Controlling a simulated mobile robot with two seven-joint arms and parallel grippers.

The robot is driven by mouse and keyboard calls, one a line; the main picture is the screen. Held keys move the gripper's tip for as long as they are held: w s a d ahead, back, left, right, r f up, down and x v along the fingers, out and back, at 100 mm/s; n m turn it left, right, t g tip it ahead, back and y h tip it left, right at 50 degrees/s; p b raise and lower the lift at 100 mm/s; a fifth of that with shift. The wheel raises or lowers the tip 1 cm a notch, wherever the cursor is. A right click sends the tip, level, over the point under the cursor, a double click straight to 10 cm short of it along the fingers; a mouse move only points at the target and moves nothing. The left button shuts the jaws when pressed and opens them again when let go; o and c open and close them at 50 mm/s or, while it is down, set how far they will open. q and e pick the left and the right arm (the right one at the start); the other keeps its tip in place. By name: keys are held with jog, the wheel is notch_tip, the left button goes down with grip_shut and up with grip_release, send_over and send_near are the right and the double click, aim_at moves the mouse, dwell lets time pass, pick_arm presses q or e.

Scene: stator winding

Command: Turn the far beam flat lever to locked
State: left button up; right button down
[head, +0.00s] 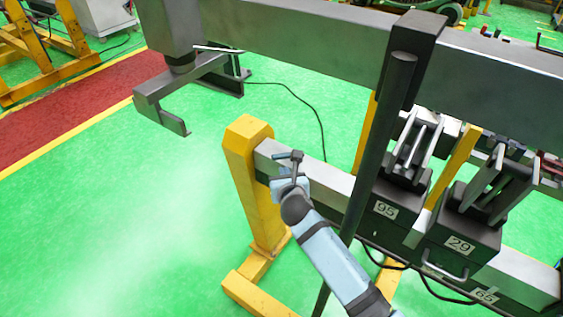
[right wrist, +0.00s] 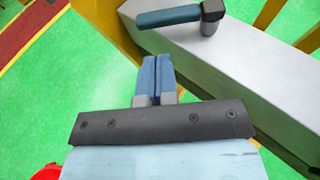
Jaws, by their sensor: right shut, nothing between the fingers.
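The flat lever (head: 285,156) is a small blue-grey handle on a dark upright pivot, near the left end of the grey beam (head: 335,184). In the right wrist view the lever (right wrist: 168,16) lies flat above the beam (right wrist: 235,80), its free end pointing left and its pivot at the right. My right gripper (head: 288,182) is at the beam end, just below the lever in the head view. In the right wrist view its blue fingers (right wrist: 157,72) are together and empty, with a gap between them and the lever. My left gripper is not in view.
A yellow post (head: 250,165) supports the beam end. A dark upright bar (head: 378,150) stands right of my right arm. Boxes numbered 95 (head: 385,210) and 29 (head: 459,244) sit along the beam. Green floor is free at left.

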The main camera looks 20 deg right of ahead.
aim_at(288, 155)
pick_arm(q)
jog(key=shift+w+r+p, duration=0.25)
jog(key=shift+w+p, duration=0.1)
jog(key=shift+p, duration=0.05)
pick_arm(e)
jog(key=w, duration=0.4)
jog(key=shift+d, duration=0.25)
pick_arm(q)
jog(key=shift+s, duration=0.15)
pick_arm(e)
jog(key=shift+w, duration=0.1)
